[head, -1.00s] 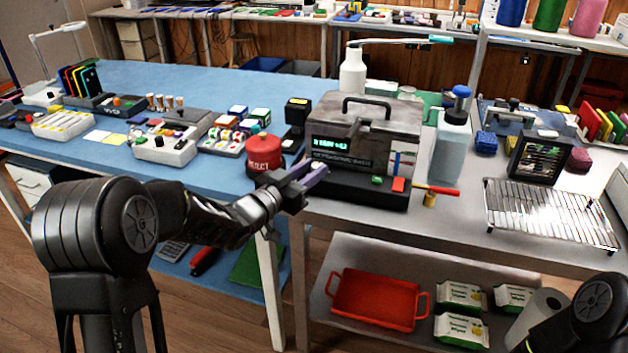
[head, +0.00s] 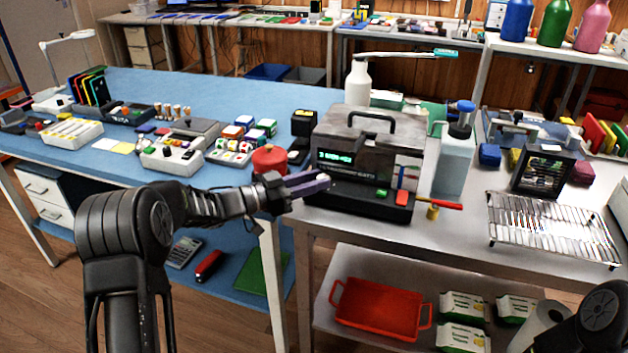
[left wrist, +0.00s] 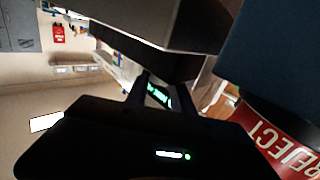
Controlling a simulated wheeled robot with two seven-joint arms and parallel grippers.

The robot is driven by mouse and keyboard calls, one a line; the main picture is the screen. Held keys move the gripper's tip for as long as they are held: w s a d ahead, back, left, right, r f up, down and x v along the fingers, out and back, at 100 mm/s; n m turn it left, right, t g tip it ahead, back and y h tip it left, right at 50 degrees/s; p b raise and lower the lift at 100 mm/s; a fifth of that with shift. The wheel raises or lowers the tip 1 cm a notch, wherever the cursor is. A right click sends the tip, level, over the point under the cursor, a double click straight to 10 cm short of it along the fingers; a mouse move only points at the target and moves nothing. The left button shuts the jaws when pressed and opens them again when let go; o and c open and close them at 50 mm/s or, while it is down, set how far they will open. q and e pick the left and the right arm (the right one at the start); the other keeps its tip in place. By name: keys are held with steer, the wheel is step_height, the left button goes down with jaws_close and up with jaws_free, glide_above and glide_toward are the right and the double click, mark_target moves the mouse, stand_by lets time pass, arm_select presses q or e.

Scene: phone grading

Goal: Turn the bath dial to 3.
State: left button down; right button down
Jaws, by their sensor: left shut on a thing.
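The bath (head: 360,150) is a dark grey box with a lid handle and a lit green display (head: 336,157). It stands at the left end of the metal table. My left gripper (head: 322,180) is at the lower left of its front panel, with purple-grey fingers shut on the bath dial, a small pale part of which shows at the fingertips. The fingers cover most of the dial, so its setting cannot be read. In the left wrist view the fingers (left wrist: 152,92) reach towards a dark panel with green lit characters. My right gripper is not in view.
A green button (head: 381,193) and a red switch (head: 402,198) sit right of the dial. A red REJECT pot (head: 269,159) stands close by my left wrist. A blue-topped bottle (head: 455,155) and a wire rack (head: 550,228) are to the right.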

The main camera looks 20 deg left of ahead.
arm_select(q)
steer(key=shift+r, duration=0.1)
steer(key=c, duration=1.1)
jaws_free()
steer(key=v, duration=0.7)
steer(key=shift+s+a, duration=0.25)
steer(key=shift+a, duration=0.05)
